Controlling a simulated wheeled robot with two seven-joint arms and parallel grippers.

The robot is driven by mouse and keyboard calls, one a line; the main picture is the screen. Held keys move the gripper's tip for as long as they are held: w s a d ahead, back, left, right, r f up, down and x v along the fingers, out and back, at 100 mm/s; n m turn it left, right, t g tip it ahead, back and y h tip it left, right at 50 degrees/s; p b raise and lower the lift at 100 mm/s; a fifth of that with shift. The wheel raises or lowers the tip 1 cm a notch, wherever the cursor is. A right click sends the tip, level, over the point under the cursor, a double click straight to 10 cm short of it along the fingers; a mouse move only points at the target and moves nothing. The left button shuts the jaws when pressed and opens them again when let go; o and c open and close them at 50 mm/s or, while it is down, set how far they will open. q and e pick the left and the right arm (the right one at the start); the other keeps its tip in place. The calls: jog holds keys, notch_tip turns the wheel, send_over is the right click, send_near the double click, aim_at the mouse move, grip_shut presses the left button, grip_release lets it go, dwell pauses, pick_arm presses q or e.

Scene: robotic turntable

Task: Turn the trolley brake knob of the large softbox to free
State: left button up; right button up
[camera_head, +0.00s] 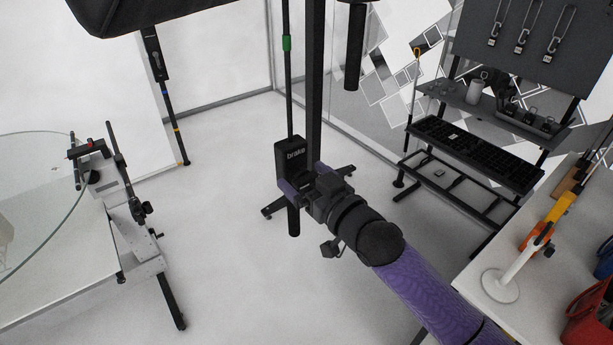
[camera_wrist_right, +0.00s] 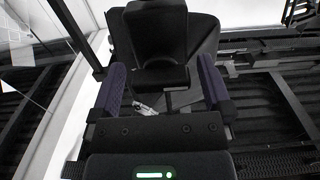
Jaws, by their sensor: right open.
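A black box labelled "brake" (camera_head: 293,155) sits on a dark upright stand (camera_head: 315,90) in the middle of the head view. My right gripper (camera_head: 305,182), on the purple arm, is at the lower part of this box, and its fingers cover part of it. In the right wrist view the gripper (camera_wrist_right: 162,85) is open, with a purple-padded finger on each side. A black blocky part (camera_wrist_right: 158,40) lies ahead between the fingers; contact cannot be told. The knob's setting cannot be read. My left gripper is not in view.
A glass-topped table (camera_head: 35,185) with a black-and-white device (camera_head: 125,200) stands at left. A black shelf rack (camera_head: 480,150) stands at back right. A white table (camera_head: 530,250) with an orange-handled tool (camera_head: 550,222) is at right. The floor between is mostly clear.

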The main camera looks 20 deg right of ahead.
jog(key=c, duration=1.2)
jog(key=shift+n, duration=0.4)
jog(key=n+p, duration=0.1)
jog(key=n, duration=0.2)
jog(key=n+p, duration=0.1)
jog(key=n, duration=0.3)
jog(key=n+p, duration=0.1)
jog(key=n, duration=0.9)
jog(key=shift+a+f, duration=0.1)
